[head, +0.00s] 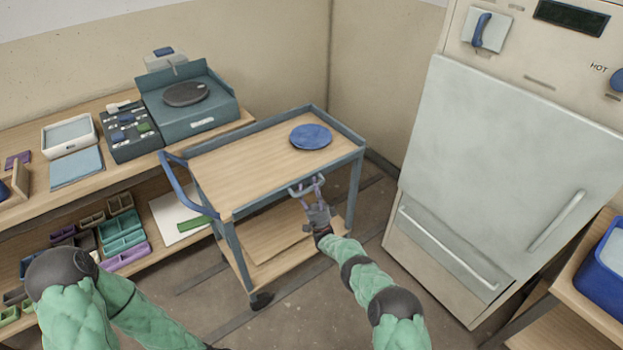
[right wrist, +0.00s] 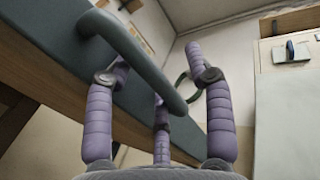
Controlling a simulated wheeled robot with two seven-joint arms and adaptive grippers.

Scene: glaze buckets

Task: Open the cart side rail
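The cart (head: 262,152) has a wooden top framed in blue-grey metal. Its near side rail (head: 268,201) runs along the long edge facing me and carries a small loop handle (head: 305,188). My right gripper (head: 315,197) is at this handle. In the right wrist view, the purple fingers of my right gripper (right wrist: 160,78) are spread, with the grey handle bar (right wrist: 143,55) passing between them. The left finger is close to the bar; I cannot tell whether it touches. The rail panel (right wrist: 60,60) lies behind the handle. My left gripper is out of view.
A blue plate (head: 311,136) lies on the cart top. A blue push handle (head: 180,188) is at the cart's left end. A kiln (head: 500,160) stands close on the right. A workbench (head: 35,190) with trays stands left. Some floor is clear in front.

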